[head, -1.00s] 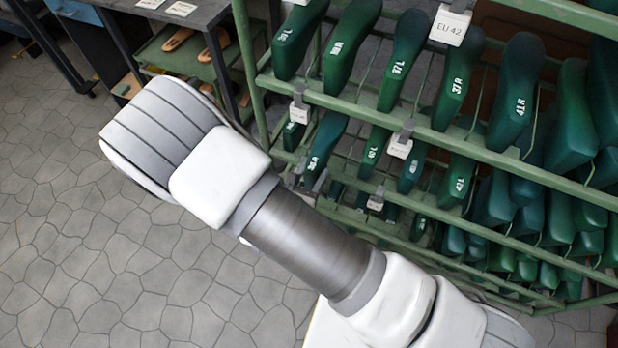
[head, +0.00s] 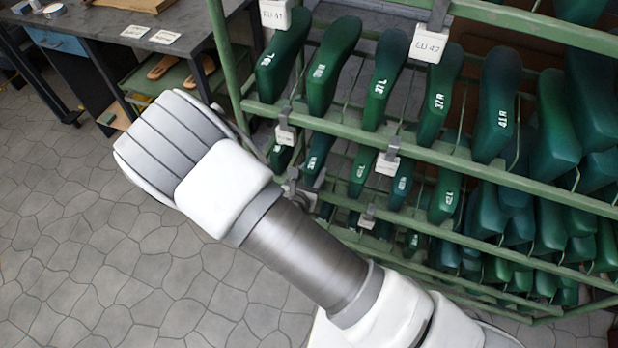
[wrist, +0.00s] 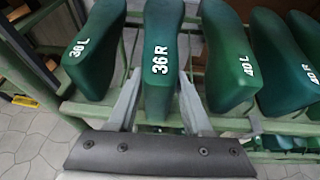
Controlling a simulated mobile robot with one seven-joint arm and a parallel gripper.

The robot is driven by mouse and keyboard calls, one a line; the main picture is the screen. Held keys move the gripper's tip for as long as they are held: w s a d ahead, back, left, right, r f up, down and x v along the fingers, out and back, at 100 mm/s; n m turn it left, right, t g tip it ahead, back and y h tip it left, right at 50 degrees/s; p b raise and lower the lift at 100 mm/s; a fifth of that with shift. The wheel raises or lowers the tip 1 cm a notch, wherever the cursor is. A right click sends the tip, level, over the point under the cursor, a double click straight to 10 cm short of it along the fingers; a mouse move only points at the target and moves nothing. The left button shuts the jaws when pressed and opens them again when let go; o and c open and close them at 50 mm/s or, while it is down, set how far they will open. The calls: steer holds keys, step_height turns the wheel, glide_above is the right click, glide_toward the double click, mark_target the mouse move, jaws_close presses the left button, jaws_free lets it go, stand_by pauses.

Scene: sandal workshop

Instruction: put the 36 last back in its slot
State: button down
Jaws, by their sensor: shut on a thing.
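The 36 last, a dark green one marked 36 R (wrist: 160,55), stands between the two grey fingers of my gripper (wrist: 160,100) in the wrist view. My gripper is shut on its lower, narrow end. The last is in line with the row, between the 36 L last (wrist: 92,55) and the 40 L last (wrist: 230,60). In the head view the 36 last (head: 317,158) shows in the second row of the green rack (head: 400,150); my arm hides most of my gripper there. I cannot tell whether the last rests fully on its rails.
More green lasts fill the rack, including 37 L (head: 385,80) above and 40 R (wrist: 292,85) to the right. White size tags such as EU 42 (head: 429,45) hang on the rails. A dark workbench (head: 160,30) stands at the upper left. The stone floor (head: 100,240) is clear.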

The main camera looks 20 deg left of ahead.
steer(key=shift+w+d+b, duration=0.15)
steer(key=shift+w+b, duration=0.15)
steer(key=shift+w, duration=1.5)
steer(key=shift+f+b, duration=0.6)
steer(key=shift+f, duration=0.25)
steer(key=shift+f, duration=0.35)
steer(key=shift+c, duration=1.2)
jaws_free()
steer(key=p+v, duration=0.4)
steer(key=v, duration=1.3)
steer(key=shift+s, duration=0.2)
steer(key=shift+s, duration=0.1)
